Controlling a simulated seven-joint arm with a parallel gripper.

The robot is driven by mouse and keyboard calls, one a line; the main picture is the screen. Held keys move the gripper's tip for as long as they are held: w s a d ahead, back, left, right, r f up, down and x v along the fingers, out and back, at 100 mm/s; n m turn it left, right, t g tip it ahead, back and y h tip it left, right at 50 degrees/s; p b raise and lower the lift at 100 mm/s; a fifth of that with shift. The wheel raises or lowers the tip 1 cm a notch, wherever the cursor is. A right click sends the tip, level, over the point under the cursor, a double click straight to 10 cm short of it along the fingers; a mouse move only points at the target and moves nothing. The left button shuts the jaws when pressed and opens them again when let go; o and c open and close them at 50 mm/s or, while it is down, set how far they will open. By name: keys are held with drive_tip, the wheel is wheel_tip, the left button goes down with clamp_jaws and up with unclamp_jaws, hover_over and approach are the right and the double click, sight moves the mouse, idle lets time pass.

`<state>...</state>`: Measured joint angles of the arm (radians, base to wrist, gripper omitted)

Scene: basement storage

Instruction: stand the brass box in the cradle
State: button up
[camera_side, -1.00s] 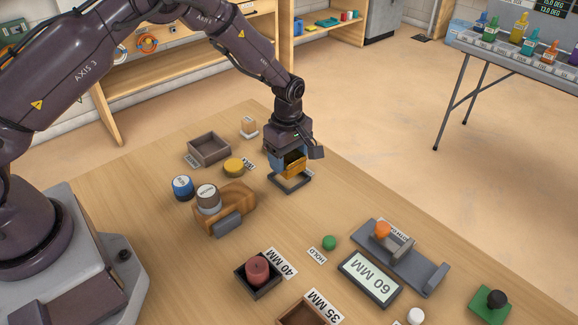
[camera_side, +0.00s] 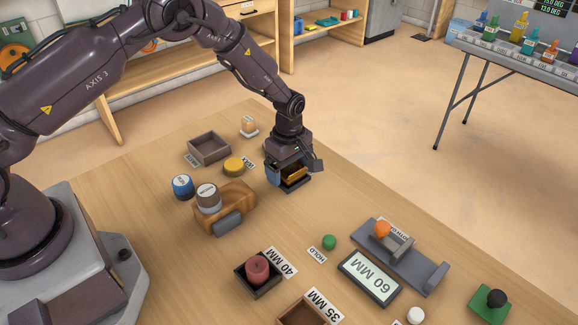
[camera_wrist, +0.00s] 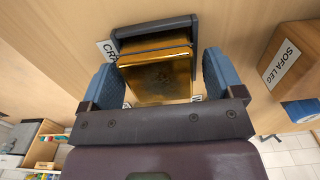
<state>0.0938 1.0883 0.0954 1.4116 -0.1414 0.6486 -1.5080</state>
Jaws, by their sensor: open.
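The brass box (camera_wrist: 158,78) is a shiny golden block, seen between the two blue fingers of my gripper (camera_wrist: 160,82) in the wrist view. The fingers are open, with a gap on each side of the box. In the side view the box (camera_side: 294,176) shows partly under my gripper (camera_side: 290,176). The cradle (camera_wrist: 150,31) is a dark grey frame running along the far edge and sides of the box. In the side view the cradle (camera_side: 300,187) is mostly hidden under the gripper, and the box sits low in it. The box's base is hidden.
A wooden block labelled SOFA LEG (camera_wrist: 293,62) lies to the right in the wrist view. In the side view, a yellow round piece (camera_side: 234,165), an empty grey tray (camera_side: 209,149) and a wooden holder (camera_side: 228,207) stand left of the gripper.

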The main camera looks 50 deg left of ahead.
wheel_tip(320, 180, up, 12)
drive_tip(key=shift+r, duration=0.25)
drive_tip(key=s+r+m+t, duration=0.1)
drive_tip(key=s+r+m, duration=0.35)
drive_tip(key=r, duration=0.35)
drive_tip(key=s+r+m+t, duration=0.25)
drive_tip(key=s+r, duration=0.35)
drive_tip(key=r, duration=0.3)
drive_tip(key=s+r+m+t, duration=0.1)
drive_tip(key=s+r+m, duration=0.1)
drive_tip(key=s+m, duration=0.3)
drive_tip(key=s+a+r+m+t, duration=0.1)
drive_tip(key=s+m, duration=0.5)
drive_tip(key=s, duration=0.7)
drive_tip(key=shift+a+r, duration=0.25)
drive_tip(key=shift+r, duration=0.45)
